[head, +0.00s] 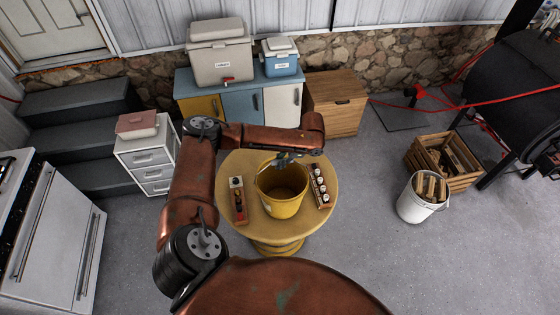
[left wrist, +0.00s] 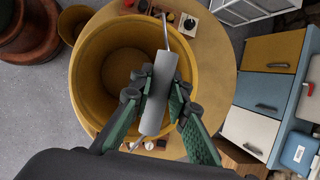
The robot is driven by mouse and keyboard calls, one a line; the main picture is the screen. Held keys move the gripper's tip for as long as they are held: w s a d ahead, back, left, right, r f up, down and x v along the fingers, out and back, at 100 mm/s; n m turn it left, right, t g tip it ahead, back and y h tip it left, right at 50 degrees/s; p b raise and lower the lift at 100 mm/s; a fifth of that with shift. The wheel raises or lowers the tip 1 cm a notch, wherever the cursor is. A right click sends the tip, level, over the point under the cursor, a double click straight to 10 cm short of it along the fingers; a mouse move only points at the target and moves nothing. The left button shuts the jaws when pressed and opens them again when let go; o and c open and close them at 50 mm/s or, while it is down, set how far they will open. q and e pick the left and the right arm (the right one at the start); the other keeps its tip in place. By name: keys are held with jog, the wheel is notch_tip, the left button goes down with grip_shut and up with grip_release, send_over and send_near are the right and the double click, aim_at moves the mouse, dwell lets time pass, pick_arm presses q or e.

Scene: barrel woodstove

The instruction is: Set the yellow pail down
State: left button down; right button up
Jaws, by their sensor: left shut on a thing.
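The yellow pail (head: 282,195) is upright and empty over the middle of the round wooden table (head: 243,163). I cannot tell whether its base touches the tabletop. My left gripper (head: 284,161) is above the pail's rim, shut on the grey grip of its wire handle. In the left wrist view my left gripper (left wrist: 160,105) has its green fingers on both sides of the grey grip (left wrist: 159,92), and the open pail (left wrist: 91,58) lies below. My right gripper is not in view.
A small rack with knobs (head: 238,200) is left of the pail and a rack of several small jars (head: 319,186) is right of it, both close. A white bucket of wood (head: 413,208) and a wooden crate (head: 462,181) stand on the floor at right. Cabinets (head: 243,105) stand behind.

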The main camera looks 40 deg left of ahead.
pick_arm(q)
jog(key=shift+f, duration=0.5)
jog(key=c, duration=1.8)
grip_release()
jog(key=shift+o, duration=0.2)
jog(key=v, duration=1.2)
